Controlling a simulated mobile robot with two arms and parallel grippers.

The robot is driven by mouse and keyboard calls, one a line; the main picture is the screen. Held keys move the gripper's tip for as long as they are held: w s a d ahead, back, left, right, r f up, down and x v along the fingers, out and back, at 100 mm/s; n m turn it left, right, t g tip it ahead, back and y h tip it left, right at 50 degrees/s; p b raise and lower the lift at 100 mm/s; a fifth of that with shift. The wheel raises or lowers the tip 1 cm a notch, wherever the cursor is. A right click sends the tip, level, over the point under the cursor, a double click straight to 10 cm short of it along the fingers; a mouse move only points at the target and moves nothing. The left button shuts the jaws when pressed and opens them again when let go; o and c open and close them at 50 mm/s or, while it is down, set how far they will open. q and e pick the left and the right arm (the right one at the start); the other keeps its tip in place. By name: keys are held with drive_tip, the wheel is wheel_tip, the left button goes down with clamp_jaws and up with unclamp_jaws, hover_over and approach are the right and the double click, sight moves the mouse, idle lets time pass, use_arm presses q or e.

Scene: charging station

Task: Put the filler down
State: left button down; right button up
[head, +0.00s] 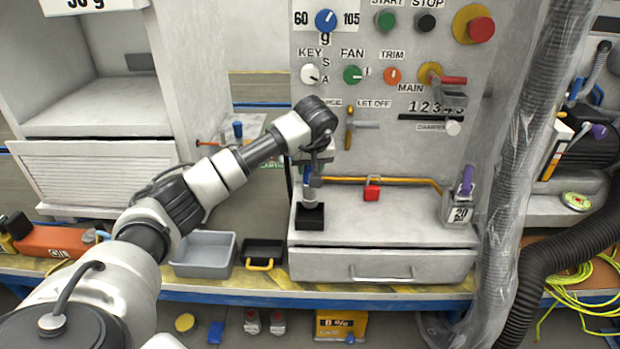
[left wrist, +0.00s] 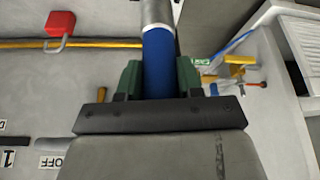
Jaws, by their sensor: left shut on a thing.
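The filler, a blue cylinder (left wrist: 158,62) with a silver-grey end, sits between the green fingers of my left gripper (left wrist: 160,80) in the left wrist view. My left gripper (head: 312,160) is shut on it. In the head view the filler (head: 310,197) hangs roughly upright below the gripper. Its lower end is at a small black block (head: 310,216) on the left of the grey shelf top. I cannot tell whether it stands in the block or just above it. My right gripper is not in view.
A yellow rail with a red padlock (head: 372,189) runs behind the shelf. A grey tray (head: 204,255) and a black tray (head: 262,253) lie at left. The shelf's middle is clear. A ribbed hose (head: 517,150) hangs at right.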

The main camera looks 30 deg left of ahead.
use_arm(q)
drive_tip(key=shift+f, duration=1.9)
drive_tip(key=shift+f, duration=0.2)
drive_tip(key=c, duration=0.7)
unclamp_jaws()
drive_tip(key=shift+c, duration=0.2)
drive_tip(key=v, duration=1.2)
drive_tip(key=shift+r, duration=0.25)
drive_tip(key=shift+f, duration=0.1)
